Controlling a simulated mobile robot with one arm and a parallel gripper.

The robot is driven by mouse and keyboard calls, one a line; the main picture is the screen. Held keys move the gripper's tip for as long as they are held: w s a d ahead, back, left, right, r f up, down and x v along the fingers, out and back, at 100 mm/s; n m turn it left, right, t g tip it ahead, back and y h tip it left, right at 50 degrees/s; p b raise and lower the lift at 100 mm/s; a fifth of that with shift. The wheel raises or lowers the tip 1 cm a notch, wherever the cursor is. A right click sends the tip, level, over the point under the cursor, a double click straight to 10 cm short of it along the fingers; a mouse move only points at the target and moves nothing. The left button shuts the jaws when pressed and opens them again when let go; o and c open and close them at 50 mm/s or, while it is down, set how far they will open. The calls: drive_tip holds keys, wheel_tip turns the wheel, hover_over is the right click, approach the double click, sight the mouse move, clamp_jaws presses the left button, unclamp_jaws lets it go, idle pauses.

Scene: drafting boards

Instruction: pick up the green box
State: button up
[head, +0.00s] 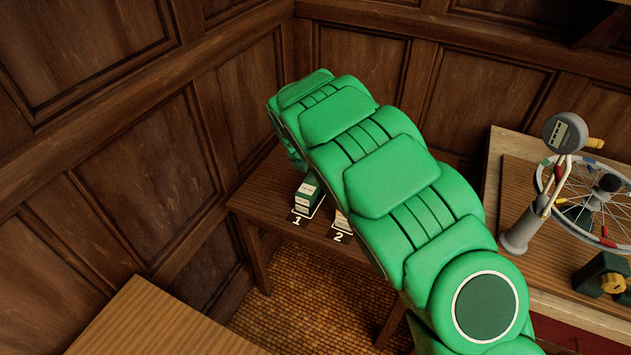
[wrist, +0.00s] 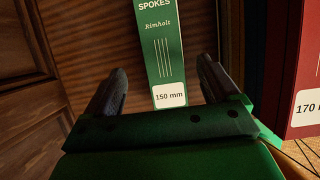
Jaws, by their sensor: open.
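How far the fingertips are from the box I cannot tell. My gripper is hidden there behind my green arm.
A red box (wrist: 306,70) labelled 170 stands close at right in the wrist view. A partly hidden box (head: 341,222) is by number 2. A workbench (head: 513,185) at right bears a spoked wheel (head: 588,200) and a gauge stand (head: 525,232). Panelled walls close the corner.

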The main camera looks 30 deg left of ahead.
sight(315, 177)
drive_tip(key=shift+s+d+x, duration=0.1)
drive_tip(key=shift+x, duration=1.3)
drive_tip(key=shift+s+d+x, duration=0.1)
drive_tip(key=shift+x, duration=2.15)
drive_tip(key=c, duration=1.2)
drive_tip(key=shift+r, duration=0.1)
